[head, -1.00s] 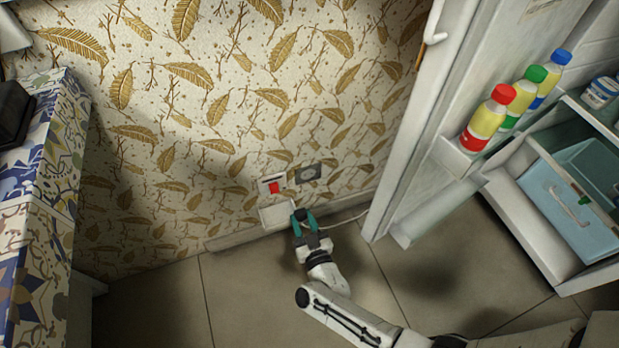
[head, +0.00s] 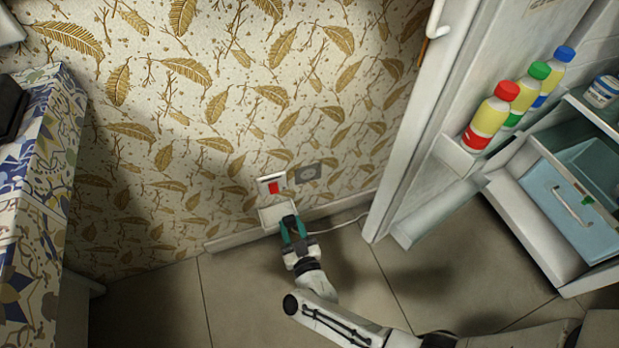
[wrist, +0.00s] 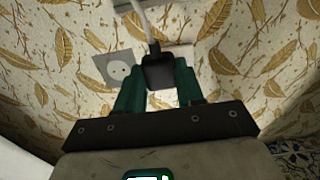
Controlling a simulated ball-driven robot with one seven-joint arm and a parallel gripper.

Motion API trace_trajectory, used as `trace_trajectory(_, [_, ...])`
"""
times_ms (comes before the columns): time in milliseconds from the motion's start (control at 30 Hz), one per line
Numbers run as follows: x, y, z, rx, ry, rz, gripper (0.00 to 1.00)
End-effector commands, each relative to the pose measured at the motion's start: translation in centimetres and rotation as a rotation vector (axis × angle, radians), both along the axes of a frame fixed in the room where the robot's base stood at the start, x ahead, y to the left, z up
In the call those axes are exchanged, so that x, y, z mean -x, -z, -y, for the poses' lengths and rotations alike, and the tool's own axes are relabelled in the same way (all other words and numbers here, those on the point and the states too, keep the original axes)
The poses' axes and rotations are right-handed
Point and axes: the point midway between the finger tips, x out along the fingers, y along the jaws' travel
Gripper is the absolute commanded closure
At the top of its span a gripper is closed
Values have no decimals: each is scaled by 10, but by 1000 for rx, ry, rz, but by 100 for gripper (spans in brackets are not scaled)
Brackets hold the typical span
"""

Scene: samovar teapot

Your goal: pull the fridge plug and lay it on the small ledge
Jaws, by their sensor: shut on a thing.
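My gripper (head: 291,224) has green fingers and is shut on the black plug (wrist: 158,72), which sits between the fingertips (wrist: 158,88) in the wrist view. A pale cable (wrist: 147,27) runs from the plug toward the top of that view. The grey wall socket (head: 308,174) is up and right of my gripper. Its face shows bare, with nothing in it, in the wrist view (wrist: 118,70).
A white panel with a red switch (head: 272,187) is just above the ledge. The pale cable (head: 342,226) runs right toward the open fridge (head: 405,130), which holds bottles and a blue drawer (head: 575,210). A tiled counter (head: 40,190) stands left. Floor between is clear.

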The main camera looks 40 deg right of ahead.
Motion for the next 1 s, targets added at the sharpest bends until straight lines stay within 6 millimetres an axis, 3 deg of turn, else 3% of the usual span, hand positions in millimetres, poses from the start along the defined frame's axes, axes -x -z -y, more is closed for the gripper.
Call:
trace_trajectory(533, [-7,9,-16,-1,0,1,100])
trace_trajectory(1000, [-8,9,-18,0,0,1,100])
